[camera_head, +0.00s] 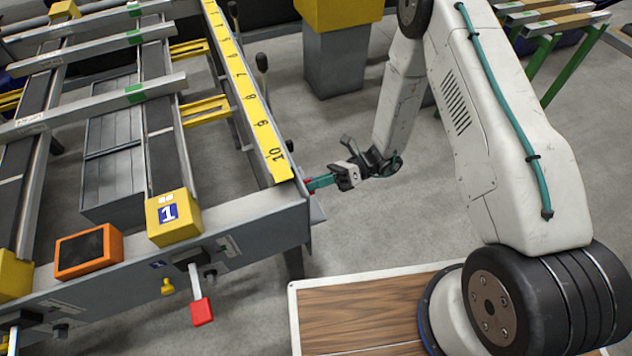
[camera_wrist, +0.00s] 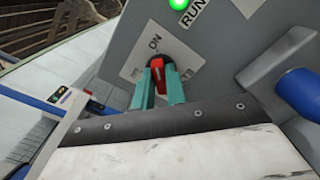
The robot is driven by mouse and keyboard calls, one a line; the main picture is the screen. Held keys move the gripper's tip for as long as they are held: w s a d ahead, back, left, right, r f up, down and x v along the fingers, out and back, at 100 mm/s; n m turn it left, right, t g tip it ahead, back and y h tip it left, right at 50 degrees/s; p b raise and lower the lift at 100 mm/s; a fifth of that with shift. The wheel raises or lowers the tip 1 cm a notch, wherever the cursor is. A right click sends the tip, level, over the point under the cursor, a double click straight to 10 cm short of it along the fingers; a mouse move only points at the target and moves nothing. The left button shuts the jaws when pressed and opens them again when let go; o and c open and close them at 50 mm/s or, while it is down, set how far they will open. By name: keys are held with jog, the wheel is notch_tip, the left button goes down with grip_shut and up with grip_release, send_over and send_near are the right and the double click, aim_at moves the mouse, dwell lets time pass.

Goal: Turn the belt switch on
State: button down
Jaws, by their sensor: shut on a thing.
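The belt switch (camera_wrist: 158,75) is a red knob on a dark round base, on a grey panel in the wrist view. The teal fingers of my gripper (camera_wrist: 160,84) stand on both sides of the knob and are shut on it. The knob points up the picture, roughly toward the "ON" label. Lettering to its right is partly hidden by a finger. A green lamp (camera_wrist: 178,4) glows above, beside a "RUN" label. In the head view my gripper (camera_head: 318,183) reaches the table's right end, where the switch is mostly hidden.
A blue cylinder (camera_wrist: 298,92) on a grey mount sticks out at right in the wrist view. In the head view, a red-handled lever (camera_head: 201,311) and an orange box (camera_head: 88,252) are on the table's front.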

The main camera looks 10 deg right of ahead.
jog(key=shift+m, duration=0.4)
jog(key=c, duration=1.4)
grip_release()
jog(key=shift+c, duration=0.2)
jog(key=shift+w+d, duration=0.1)
jog(key=shift+d, duration=0.05)
jog(key=v, duration=0.7)
jog(key=shift+d, duration=0.3)
